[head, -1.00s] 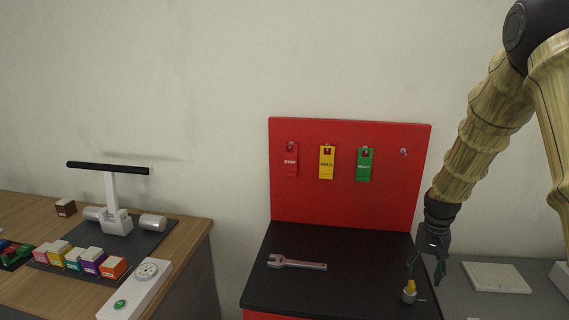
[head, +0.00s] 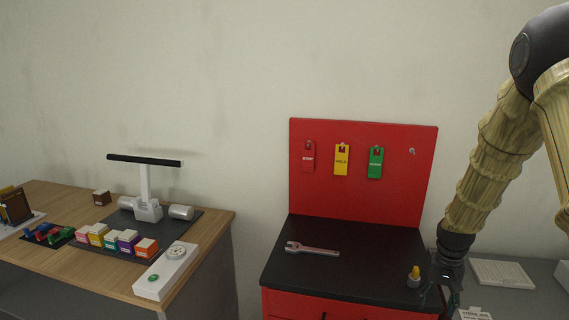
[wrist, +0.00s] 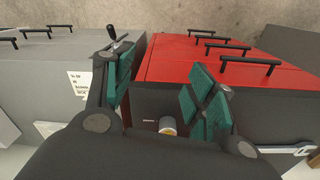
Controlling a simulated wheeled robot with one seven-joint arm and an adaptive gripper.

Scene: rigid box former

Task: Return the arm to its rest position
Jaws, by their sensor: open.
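My arm (head: 490,165) hangs down at the right of the head view.
The red bench (head: 345,287) has a wrench (head: 312,249) on top and a red back panel (head: 395,205) with three tags. A grey cabinet (wrist: 35,75) adjoins it. A wooden table (head: 75,268) with colored boxes stands at left.

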